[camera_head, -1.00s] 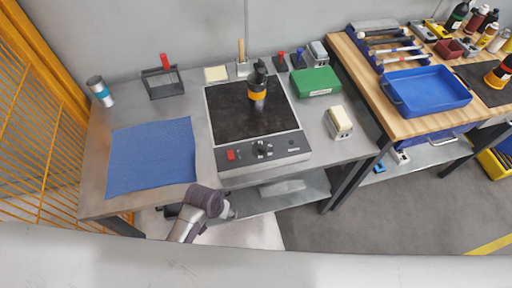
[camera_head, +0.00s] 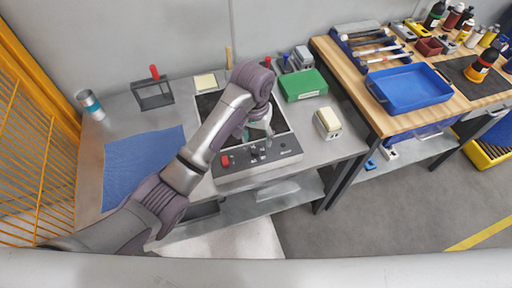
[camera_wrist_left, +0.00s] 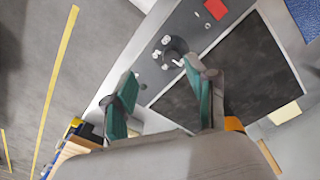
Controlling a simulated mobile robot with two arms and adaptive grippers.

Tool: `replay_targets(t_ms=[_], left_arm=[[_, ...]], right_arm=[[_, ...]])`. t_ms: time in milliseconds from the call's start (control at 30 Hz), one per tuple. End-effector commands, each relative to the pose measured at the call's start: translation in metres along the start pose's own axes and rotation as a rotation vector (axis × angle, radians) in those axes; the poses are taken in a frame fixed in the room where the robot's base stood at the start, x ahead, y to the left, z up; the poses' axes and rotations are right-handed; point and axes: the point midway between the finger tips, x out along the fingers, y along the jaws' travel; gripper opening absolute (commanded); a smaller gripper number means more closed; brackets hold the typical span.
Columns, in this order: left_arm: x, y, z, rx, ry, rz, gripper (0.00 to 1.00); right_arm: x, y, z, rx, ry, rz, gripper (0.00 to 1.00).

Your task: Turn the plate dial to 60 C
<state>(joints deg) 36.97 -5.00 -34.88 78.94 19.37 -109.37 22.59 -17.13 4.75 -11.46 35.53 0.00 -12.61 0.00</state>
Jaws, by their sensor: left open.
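The hot plate's dark top (camera_head: 208,103) is partly covered by my left arm in the head view. Its grey front panel (camera_head: 285,153) carries the black dial (camera_head: 256,153) with white marks around it, and a red switch (camera_head: 226,161) to the left. In the wrist view the dial (camera_wrist_left: 174,48) lies just beyond the fingertips, roughly between their lines. My left gripper (camera_head: 257,134) is open and empty above the panel; its teal fingers (camera_wrist_left: 162,69) straddle a gap in the wrist view. Contact with the dial cannot be made out. The dial's setting is too small to read. My right gripper is not in view.
An orange piece (camera_wrist_left: 233,124) shows behind the gripper in the wrist view. A blue cloth (camera_head: 143,165) lies left of the plate. A green box (camera_head: 303,85) and a cream-coloured block (camera_head: 327,123) stand to its right. A blue tray (camera_head: 408,90) sits on the wooden bench.

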Motion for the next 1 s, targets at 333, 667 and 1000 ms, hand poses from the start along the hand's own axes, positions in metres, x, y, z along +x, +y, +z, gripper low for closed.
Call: replay_targets(t_ms=[333, 667, 1000], left_arm=[[-0.036, -0.001, -0.024, -0.008, -0.035, -0.093, 0.57], [0.024, -0.007, -0.021, -0.008, -0.036, -0.091, 0.57], [0.083, -0.011, -0.02, -0.007, -0.032, -0.09, 0.57]], right_arm=[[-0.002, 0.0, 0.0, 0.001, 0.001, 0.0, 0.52], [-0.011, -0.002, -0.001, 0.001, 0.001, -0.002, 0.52], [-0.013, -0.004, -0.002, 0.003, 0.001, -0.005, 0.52]])
